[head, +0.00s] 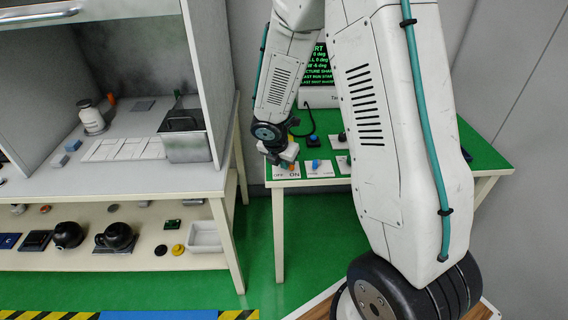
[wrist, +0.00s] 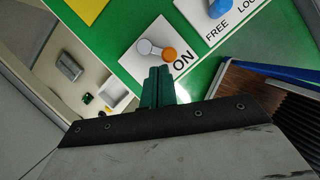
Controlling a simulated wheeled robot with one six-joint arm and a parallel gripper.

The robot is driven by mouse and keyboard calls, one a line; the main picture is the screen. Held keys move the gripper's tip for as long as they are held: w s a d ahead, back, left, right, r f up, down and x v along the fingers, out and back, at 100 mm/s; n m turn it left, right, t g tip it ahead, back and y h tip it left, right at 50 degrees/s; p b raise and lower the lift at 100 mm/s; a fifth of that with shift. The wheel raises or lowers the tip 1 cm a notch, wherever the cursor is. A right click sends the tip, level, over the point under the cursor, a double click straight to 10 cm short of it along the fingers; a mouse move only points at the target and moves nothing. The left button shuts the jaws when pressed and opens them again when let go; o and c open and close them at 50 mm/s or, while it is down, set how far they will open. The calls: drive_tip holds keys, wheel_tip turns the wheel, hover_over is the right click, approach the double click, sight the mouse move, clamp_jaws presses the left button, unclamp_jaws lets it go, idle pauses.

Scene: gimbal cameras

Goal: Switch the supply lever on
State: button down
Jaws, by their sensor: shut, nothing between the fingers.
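The supply lever's white plate (head: 286,171) is at the left front corner of the green table, with OFF on its left and ON on its right. In the wrist view the lever has a pale round end (wrist: 145,47) and an orange knob (wrist: 169,54); the knob lies on the side of the ON label (wrist: 183,62). My gripper (wrist: 158,75) is shut and empty, its green fingertips just beside the orange knob. I cannot tell whether they touch. The OFF label is hidden in the wrist view. In the head view my gripper (head: 280,158) is right above the plate and partly covers the lever.
A plate marked FREE and LOCK with a blue knob (wrist: 219,8) sits beside the lever plate; the blue knob also shows in the head view (head: 314,164). A screen (head: 318,70) stands behind. A shelved bench (head: 120,185) with a hood is at the left.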

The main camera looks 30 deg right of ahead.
drive_tip(key=v, duration=1)
drive_tip(key=shift+s, duration=0.15)
drive_tip(key=s+a+r+m+y, duration=0.2)
drive_tip(key=s+r+m, duration=0.6)
drive_tip(key=s+m, duration=0.4)
drive_tip(key=s+a+r+m+y, duration=0.1)
drive_tip(key=s+a+r+m, duration=0.3)
drive_tip(key=s+r+m, duration=0.5)
drive_tip(key=s+m, duration=0.3)
drive_tip(key=s, duration=0.4)
drive_tip(key=shift+s+a+g+y, duration=0.15)
drive_tip(key=shift+a+g+y, duration=0.1)
drive_tip(key=shift+g+y, duration=0.15)
